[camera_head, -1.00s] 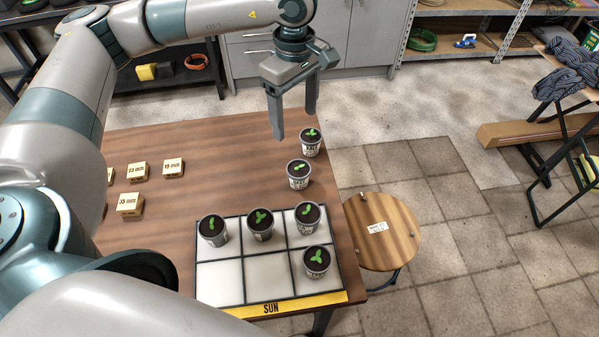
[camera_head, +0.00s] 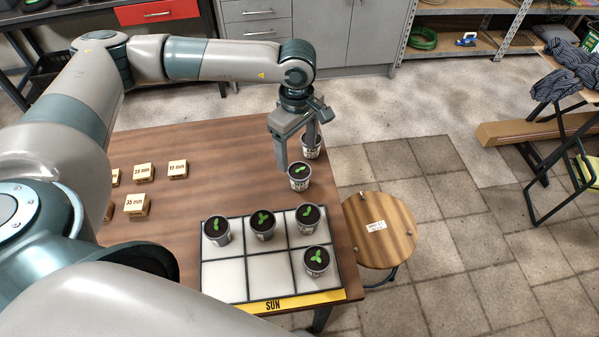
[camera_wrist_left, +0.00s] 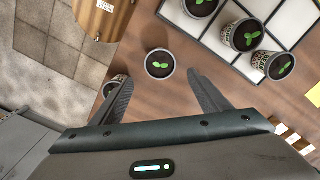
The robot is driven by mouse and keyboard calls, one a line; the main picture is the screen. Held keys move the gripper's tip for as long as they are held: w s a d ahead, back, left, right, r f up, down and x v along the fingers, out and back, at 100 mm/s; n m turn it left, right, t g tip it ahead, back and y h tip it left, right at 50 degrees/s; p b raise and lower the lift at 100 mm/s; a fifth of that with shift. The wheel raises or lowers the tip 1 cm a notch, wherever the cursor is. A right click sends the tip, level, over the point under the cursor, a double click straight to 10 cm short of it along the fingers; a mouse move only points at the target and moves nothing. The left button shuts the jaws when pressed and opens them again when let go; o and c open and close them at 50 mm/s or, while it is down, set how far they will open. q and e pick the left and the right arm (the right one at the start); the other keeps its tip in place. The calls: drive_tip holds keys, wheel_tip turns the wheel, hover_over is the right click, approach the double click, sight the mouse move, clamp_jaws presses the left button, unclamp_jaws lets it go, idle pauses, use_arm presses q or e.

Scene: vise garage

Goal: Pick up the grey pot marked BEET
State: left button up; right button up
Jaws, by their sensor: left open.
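Several grey pots with dark soil and green seedlings stand on the table; I cannot read which label says BEET. One pot (camera_head: 299,183) stands off the tray, with another pot (camera_head: 313,153) behind it, partly hidden by my gripper. My left gripper (camera_head: 297,161) is open and empty, pointing down above these two. In the left wrist view the nearer pot (camera_wrist_left: 160,64) shows just beyond and between the fingertips (camera_wrist_left: 161,79), and the other pot (camera_wrist_left: 113,82) is partly behind the left-hand finger. My right gripper is not in view.
A tray (camera_head: 230,299) marked SUN holds several similar pots, with some cells bare. Small wooden number blocks (camera_head: 137,205) sit at the table's left. A round stool (camera_head: 385,235) stands beside the table's right edge. The middle of the table is clear.

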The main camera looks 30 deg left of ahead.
sight(300, 171)
use_arm(q)
drive_tip(key=shift+f, duration=1.3)
drive_tip(key=shift+p, duration=0.35)
drive_tip(key=shift+s+d+f+p, duration=0.15)
drive_tip(key=shift+d+f+p, duration=0.05)
drive_tip(key=shift+f+p, duration=0.35)
drive_tip(key=f, duration=0.1)
drive_tip(key=f+p, duration=0.1)
drive_tip(key=f, duration=0.1)
drive_tip(key=shift+s+d+p, duration=0.1)
drive_tip(key=shift+d+p, duration=0.15)
drive_tip(key=shift+p, duration=0.1)
drive_tip(key=shift+f, duration=0.55)
drive_tip(key=c, duration=1.2)
